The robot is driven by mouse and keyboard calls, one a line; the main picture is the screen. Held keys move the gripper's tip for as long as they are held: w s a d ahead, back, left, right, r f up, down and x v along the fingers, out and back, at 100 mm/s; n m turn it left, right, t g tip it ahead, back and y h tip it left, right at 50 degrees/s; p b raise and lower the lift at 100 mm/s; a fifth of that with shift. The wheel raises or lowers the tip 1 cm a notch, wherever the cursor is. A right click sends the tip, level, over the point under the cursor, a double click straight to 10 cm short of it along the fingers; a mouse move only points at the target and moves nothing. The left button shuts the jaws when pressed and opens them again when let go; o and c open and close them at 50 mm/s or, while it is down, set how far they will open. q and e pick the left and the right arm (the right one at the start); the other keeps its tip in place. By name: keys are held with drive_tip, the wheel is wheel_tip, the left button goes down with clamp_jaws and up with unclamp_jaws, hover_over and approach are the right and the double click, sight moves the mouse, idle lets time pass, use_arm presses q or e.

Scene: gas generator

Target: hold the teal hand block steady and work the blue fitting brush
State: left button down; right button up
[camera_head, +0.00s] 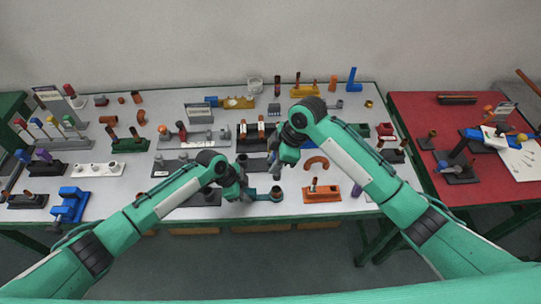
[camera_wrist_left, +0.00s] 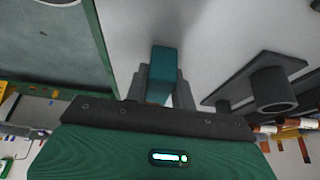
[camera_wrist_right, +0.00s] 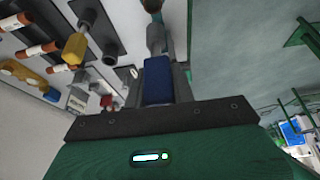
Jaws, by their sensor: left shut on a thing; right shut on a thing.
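The teal hand block (camera_head: 264,196) is low over the front middle of the white table, with a dark round end at its right. My left gripper (camera_head: 245,192) is shut on its left end; the teal piece (camera_wrist_left: 164,65) shows between the fingers in the left wrist view. My right gripper (camera_head: 275,167) is above and slightly right of the block. It is shut on the blue fitting brush, whose blue handle (camera_wrist_right: 157,82) shows in the right wrist view with a grey shaft beyond. The brush's far tip lies near a dark round part; I cannot tell whether it is inside.
A grey plate with a round post (camera_wrist_left: 272,90) is close to my left gripper. A yellow-handled tool (camera_wrist_right: 75,47) stands near my right gripper. A red table (camera_head: 410,102) adjoins on the right.

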sight(275, 177)
drive_tip(key=shift+f, duration=2.8)
drive_tip(key=shift+f, duration=0.3)
drive_tip(key=shift+f, duration=1)
drive_tip(key=shift+w, duration=0.1)
